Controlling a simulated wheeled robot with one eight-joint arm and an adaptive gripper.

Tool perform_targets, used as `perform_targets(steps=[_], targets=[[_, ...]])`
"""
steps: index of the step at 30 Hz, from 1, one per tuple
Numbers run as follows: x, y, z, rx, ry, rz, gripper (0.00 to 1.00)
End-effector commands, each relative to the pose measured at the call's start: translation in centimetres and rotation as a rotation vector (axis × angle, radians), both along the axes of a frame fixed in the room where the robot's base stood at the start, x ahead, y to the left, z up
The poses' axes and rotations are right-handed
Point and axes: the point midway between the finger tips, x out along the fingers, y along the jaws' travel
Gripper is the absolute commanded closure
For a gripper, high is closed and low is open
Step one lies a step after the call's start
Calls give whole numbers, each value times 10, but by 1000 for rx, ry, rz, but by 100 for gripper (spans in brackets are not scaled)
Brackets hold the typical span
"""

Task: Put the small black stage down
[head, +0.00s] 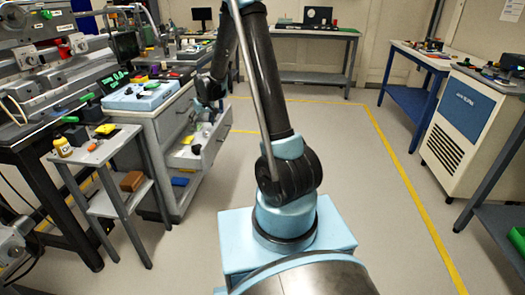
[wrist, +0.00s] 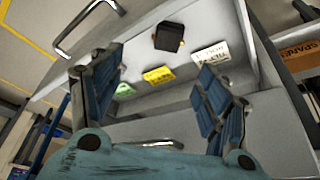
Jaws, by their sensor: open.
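The small black stage (wrist: 169,37) lies on the floor of a pulled-out grey drawer (wrist: 140,130), near one wall, in the wrist view. In the head view the drawer (head: 210,150) juts from a grey cabinet, and a small dark item inside it is too small to tell. My gripper (wrist: 160,66) is open above the drawer, its blue-padded fingers spread wide. In the head view my gripper (head: 209,108) hangs over the drawer, small and partly dark.
Green (wrist: 124,89), yellow (wrist: 158,75) and white (wrist: 210,54) label cards lie in the drawer. A metal handle (wrist: 88,22) is on the drawer front. The floor (head: 340,150) to the right is clear.

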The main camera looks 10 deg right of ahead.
Motion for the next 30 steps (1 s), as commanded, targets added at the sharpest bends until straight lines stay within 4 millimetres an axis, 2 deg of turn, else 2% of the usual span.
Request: perform_targets(steps=[1,6,15,21,30], targets=[[-10,-11,13,-1,4,-12,30],[-42,-42,49,-7,20,-46,30],[-108,-93,99,-17,47,-106,30],[-157,-123,121,-22,64,-145,30],[-235,-163,139,-30,93,-205,30]])
